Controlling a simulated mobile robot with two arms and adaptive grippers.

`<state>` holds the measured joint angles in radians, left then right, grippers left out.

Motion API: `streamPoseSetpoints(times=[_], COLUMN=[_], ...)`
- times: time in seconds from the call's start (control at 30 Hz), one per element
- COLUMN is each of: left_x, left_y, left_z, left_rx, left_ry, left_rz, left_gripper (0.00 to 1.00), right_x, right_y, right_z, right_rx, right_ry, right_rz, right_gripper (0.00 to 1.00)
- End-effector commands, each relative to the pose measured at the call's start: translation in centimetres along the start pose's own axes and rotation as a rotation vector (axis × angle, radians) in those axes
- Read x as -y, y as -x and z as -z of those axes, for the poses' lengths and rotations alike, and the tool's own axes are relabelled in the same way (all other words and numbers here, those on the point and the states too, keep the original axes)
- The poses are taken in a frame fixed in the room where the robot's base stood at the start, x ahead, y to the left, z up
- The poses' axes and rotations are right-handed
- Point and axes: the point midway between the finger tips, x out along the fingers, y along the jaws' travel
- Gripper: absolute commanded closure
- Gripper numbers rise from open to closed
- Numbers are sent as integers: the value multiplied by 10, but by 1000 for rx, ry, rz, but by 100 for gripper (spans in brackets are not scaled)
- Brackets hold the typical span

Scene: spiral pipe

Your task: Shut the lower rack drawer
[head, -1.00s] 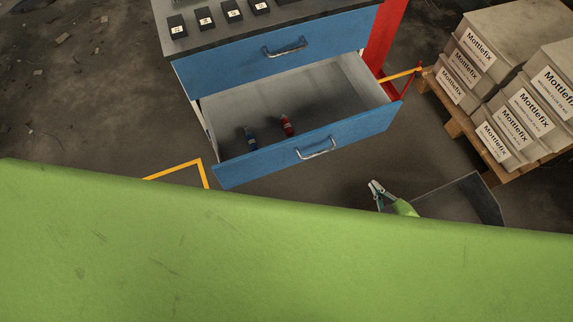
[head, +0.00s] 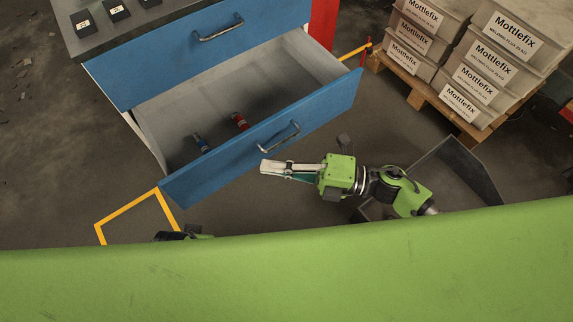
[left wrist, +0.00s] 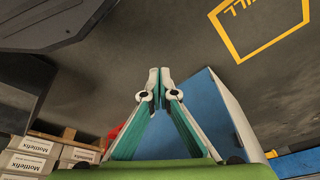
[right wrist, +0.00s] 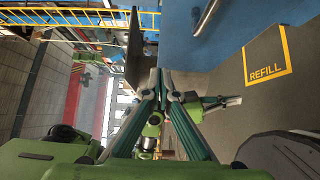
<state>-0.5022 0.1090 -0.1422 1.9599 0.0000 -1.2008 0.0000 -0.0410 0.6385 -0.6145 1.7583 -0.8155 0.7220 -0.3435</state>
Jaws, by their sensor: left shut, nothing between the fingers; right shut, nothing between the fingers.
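The lower rack drawer (head: 215,170) is pulled out, its blue front facing me and its grey inside showing. A metal handle (head: 280,137) is on that front. A blue-and-silver item (head: 201,143) and a red item (head: 240,121) lie inside. My right gripper (head: 264,167) is shut and empty, just in front of the drawer front below the handle; contact cannot be told. Its closed tips show in the right wrist view (right wrist: 160,76). My left gripper is shut and empty in the left wrist view (left wrist: 159,76), with a blue panel (left wrist: 205,115) beyond it.
The upper blue drawer (head: 175,55) looks closed. A yellow floor outline (head: 130,212) lies left of the open drawer. A dark open bin (head: 465,165) stands right of my right arm. Stacked Mottlefix boxes (head: 475,75) sit on a pallet (head: 425,95) at the right.

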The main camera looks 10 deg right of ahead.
Motion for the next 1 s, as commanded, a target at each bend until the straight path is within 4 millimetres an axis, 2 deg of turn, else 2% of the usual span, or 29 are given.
streamPoseSetpoints(times=[0.03, 0.2, 0.4, 0.63, 1.0], left_x=[0, 0, -1, -1, 0], left_y=[-1, -2, 5, 12, 10], left_z=[0, -1, 4, 7, 3], left_rx=[1, 1, -10, -12, -4], left_ry=[0, 0, 0, 0, 2], left_rz=[0, 0, -1, -1, -1], left_gripper=[100, 100, 100, 100, 100], right_x=[-2, -1, 1, 1, 1], right_y=[-13, -48, -66, -73, -74], right_z=[-1, -1, -22, -29, -31], right_rx=[0, 1, 3, 3, 3], right_ry=[1, 0, -1, -2, -2], right_rz=[-4, -3, 0, 1, 0], right_gripper=[100, 100, 100, 100, 100])
